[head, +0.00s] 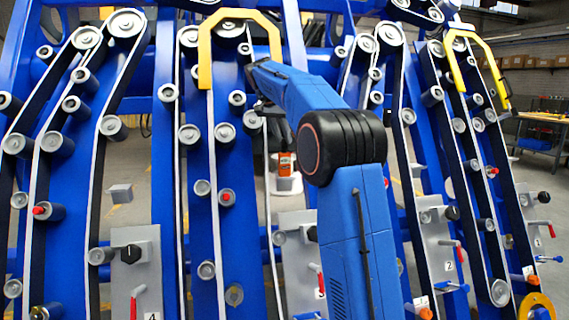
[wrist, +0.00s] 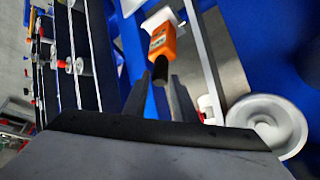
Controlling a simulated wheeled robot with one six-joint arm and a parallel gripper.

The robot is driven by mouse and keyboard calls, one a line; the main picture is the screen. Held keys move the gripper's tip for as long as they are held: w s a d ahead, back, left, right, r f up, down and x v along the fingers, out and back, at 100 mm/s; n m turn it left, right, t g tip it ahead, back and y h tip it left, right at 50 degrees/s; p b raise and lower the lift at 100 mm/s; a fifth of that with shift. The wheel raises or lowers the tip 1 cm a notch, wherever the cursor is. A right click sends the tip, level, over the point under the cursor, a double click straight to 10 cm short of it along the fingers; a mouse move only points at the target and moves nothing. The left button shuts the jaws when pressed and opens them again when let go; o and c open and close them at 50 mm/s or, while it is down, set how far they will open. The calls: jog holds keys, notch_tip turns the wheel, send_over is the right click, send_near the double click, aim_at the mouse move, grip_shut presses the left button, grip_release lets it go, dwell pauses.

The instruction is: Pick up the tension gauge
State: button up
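The tension gauge (wrist: 163,43) is orange with a small light label and a dark end pointing toward my gripper in the wrist view. In the head view the gauge (head: 285,164) shows as a small orange body on a white holder (head: 288,184), just left of my arm. My gripper (wrist: 160,77) is open, its two dark fingers pointing at the gauge. The gauge's dark end appears between or just beyond the fingertips; I cannot tell how far.
Blue chassis rows with belts and pulleys stand close around my arm. A yellow arched guard (head: 239,22) is near my upper arm. A large pale pulley (wrist: 266,124) is right of my fingers in the wrist view. A workbench (head: 541,125) stands far right.

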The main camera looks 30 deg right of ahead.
jog(key=shift+x, duration=1.25)
grip_shut()
jog(key=shift+r, duration=0.1)
